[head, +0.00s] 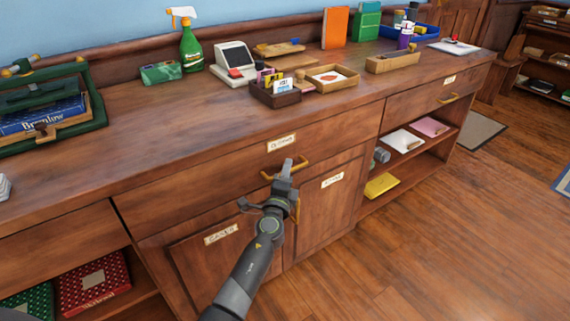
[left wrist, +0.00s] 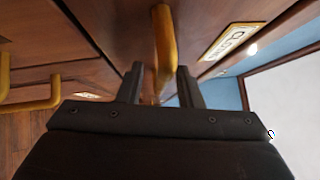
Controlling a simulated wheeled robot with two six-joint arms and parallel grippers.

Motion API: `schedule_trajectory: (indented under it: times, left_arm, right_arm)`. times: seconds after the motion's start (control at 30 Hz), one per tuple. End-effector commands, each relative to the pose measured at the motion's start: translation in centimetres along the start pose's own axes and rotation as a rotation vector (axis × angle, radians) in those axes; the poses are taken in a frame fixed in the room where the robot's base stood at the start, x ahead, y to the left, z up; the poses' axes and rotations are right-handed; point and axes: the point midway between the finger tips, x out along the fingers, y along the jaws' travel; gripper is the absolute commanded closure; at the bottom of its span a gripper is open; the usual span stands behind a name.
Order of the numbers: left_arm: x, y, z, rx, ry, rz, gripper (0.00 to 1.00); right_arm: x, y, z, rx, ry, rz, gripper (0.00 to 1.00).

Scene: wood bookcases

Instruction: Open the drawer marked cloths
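The drawer marked cloths (head: 236,163) is a wide wooden front below the counter top, and it looks shut. Its white label (head: 281,143) sits above a brass bar handle (head: 303,163). The label also shows in the left wrist view (left wrist: 232,41). My left gripper (head: 284,171) is at this handle. In the left wrist view the handle (left wrist: 163,45) lies between the two fingers of the left gripper (left wrist: 160,88), with gaps on both sides, so the gripper is open around it. The gripper hides part of the handle in the head view. My right gripper is not in view.
Two labelled cabinet doors (head: 325,205) are below the drawer, with handles close to my left arm. Another drawer (head: 420,100) and open shelves are to the right. The counter top holds a spray bottle (head: 191,50), a register (head: 234,62) and trays.

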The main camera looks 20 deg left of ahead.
Motion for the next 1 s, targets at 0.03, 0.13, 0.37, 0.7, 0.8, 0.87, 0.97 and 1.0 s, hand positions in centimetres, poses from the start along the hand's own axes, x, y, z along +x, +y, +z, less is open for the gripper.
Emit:
schedule_trajectory:
  times: [0.03, 0.13, 0.37, 0.7, 0.8, 0.87, 0.97, 1.0]
  left_arm:
    - [-0.01, -0.03, -0.07, -0.001, 0.0, 0.0, 0.68]
    - [-0.01, -0.03, -0.09, 0.0, 0.0, 0.0, 0.68]
    - [-0.01, -0.03, -0.07, 0.0, 0.0, 0.0, 0.77]
    - [-0.01, -0.01, -0.05, 0.001, -0.001, 0.0, 1.0]
    - [-0.01, -0.01, -0.05, 0.001, -0.001, 0.0, 1.0]
    - [0.0, 0.0, -0.03, 0.001, -0.001, 0.0, 1.0]
    - [0.08, 0.07, 0.06, 0.001, -0.001, 0.0, 1.0]
    - [0.14, 0.12, 0.13, 0.002, -0.001, 0.001, 1.0]
  right_arm:
    - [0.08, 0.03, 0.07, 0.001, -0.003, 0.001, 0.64]
    - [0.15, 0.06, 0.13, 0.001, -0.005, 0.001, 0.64]
    - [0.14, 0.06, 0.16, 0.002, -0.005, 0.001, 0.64]
    - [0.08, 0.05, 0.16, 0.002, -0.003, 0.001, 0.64]
    - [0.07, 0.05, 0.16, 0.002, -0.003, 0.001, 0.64]
    - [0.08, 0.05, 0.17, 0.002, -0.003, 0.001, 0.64]
    - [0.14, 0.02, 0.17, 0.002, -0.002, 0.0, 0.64]
    - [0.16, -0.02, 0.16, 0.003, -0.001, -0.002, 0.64]
